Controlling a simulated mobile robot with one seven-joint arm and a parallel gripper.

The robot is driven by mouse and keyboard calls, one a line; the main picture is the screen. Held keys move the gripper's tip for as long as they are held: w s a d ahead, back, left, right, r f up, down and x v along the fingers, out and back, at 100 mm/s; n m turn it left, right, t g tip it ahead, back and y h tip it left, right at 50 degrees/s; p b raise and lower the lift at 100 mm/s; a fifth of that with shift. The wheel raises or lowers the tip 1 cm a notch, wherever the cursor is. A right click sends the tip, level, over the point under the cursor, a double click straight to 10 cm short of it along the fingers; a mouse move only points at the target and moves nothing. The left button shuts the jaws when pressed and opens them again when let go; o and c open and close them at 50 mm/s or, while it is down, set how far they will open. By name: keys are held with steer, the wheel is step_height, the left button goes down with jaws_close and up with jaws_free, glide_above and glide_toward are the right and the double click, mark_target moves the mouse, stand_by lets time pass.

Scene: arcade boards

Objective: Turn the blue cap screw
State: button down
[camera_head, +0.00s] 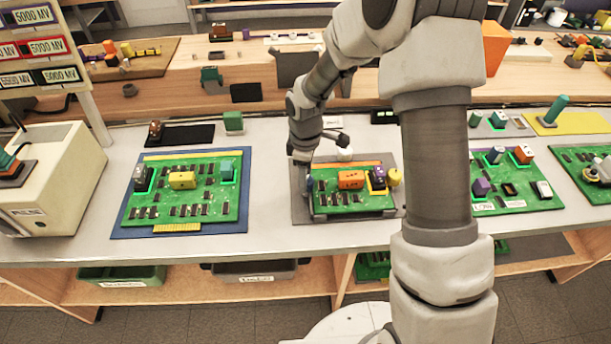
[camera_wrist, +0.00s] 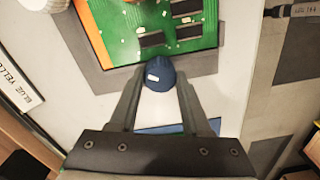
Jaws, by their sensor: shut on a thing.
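The blue cap screw (camera_wrist: 160,73) is a round dark blue cap with a small white mark, at the edge of a green circuit board (camera_wrist: 120,40). In the wrist view, my gripper (camera_wrist: 160,85) has a finger on each side of the cap and is shut on it. In the head view, my gripper (camera_head: 303,172) points down at the left side of the middle green board (camera_head: 350,204). A small part of the blue cap (camera_head: 309,184) shows there below my wrist, and the rest is hidden.
The middle board carries an orange block (camera_head: 351,180), a purple block (camera_head: 377,178) and a yellow cylinder (camera_head: 394,177). Another green board (camera_head: 207,212) lies on a blue mat to the left. A beige machine (camera_head: 55,185) stands at far left. Bare grey bench separates the two boards.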

steer(key=m+b, duration=0.1)
steer(key=m, duration=0.3)
steer(key=shift+w+m, duration=0.1)
steer(key=shift+m, duration=0.2)
steer(key=m+b, duration=0.1)
steer(key=m, duration=0.8)
steer(key=shift+b, duration=0.35)
steer(key=shift+w+d+r+m, duration=0.1)
steer(key=shift+m, duration=2.1)
steer(key=c, duration=0.5)
jaws_free()
steer(key=shift+o, duration=0.7)
